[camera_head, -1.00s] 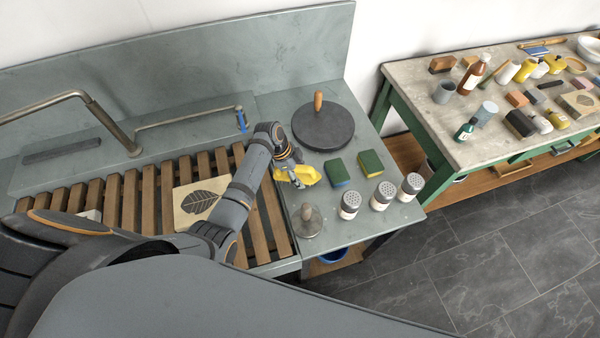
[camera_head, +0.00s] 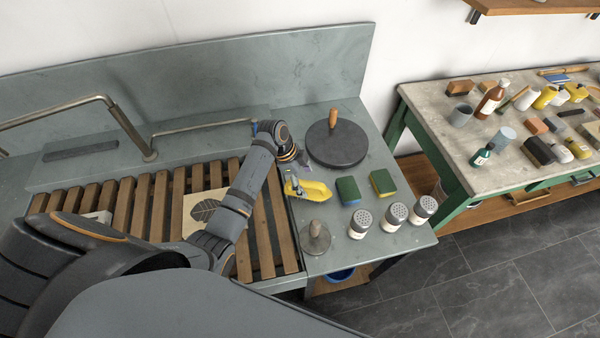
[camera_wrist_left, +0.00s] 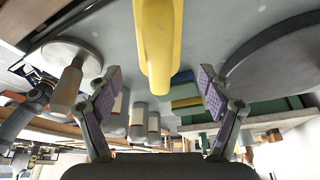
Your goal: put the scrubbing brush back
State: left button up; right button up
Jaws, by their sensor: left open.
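A yellow object, which I take for the scrubbing brush (camera_head: 309,190), lies on the grey counter just right of the wooden slats, left of two sponges. No bristles show. In the left wrist view the yellow brush (camera_wrist_left: 158,40) runs lengthwise between the spread fingers, with a clear gap on each side. My left gripper (camera_head: 294,182) is open at the brush's left end and partly hidden by its own wrist. Its two fingers (camera_wrist_left: 159,82) show apart in the left wrist view. I cannot tell its height above the counter. My right gripper is not seen.
A dark round slab with a wooden knob (camera_head: 337,143) stands behind the brush. Sponges (camera_head: 348,191), several shakers (camera_head: 394,216) and a round-based wooden-handled tool (camera_head: 315,237) stand close by. A leaf-printed block (camera_head: 200,208) lies on the slats (camera_head: 130,205). A cluttered table (camera_head: 440,110) stands right.

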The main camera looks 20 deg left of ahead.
pick_arm(q)
jog(key=v, duration=0.6)
jog(key=shift+b, duration=0.35)
